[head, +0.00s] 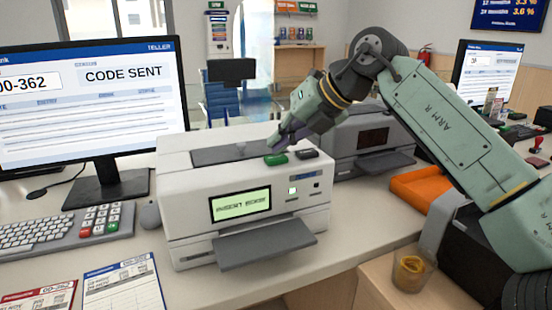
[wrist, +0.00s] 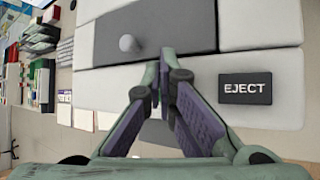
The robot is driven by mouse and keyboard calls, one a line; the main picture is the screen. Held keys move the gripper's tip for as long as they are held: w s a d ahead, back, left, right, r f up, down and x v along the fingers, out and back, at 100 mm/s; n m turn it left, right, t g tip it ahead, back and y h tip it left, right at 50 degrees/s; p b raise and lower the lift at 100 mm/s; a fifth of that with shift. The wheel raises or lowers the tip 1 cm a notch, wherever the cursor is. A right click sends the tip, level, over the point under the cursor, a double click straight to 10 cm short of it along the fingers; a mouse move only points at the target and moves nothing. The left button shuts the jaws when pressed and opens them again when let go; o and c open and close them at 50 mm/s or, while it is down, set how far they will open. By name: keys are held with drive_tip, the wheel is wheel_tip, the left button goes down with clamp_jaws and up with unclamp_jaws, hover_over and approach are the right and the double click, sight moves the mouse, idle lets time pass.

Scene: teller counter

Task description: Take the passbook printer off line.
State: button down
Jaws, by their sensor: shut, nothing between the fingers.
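The passbook printer (head: 185,215) is a white box on the counter with a lit green display (head: 240,204), whose text is hard to read. On its top are a green button (head: 276,159) and a dark button (head: 307,153). The dark button reads EJECT in the wrist view (wrist: 259,88). A dark panel (head: 212,155) with a small grey knob (wrist: 128,44) lies beside them. My gripper (head: 273,146) is shut and empty, pointing down just over the green button. Whether it touches the button I cannot tell. In the wrist view the closed fingers (wrist: 163,60) hide the green button.
A second, grey machine (head: 365,140) stands behind to the right, near an orange tray (head: 420,187). A teller monitor (head: 90,105) reading CODE SENT, a keyboard (head: 45,233) and a keypad (head: 105,220) stand left. A cup (head: 410,272) sits at front right.

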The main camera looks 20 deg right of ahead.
sight(279, 156)
drive_tip(key=shift+f+b, duration=0.3)
drive_tip(key=shift+f, duration=0.15)
idle(0.7)
drive_tip(key=shift+r+p, duration=0.8)
drive_tip(key=shift+r, duration=0.1)
wheel_tip(279, 156, up, 5)
drive_tip(key=p, duration=0.4)
idle(0.9)
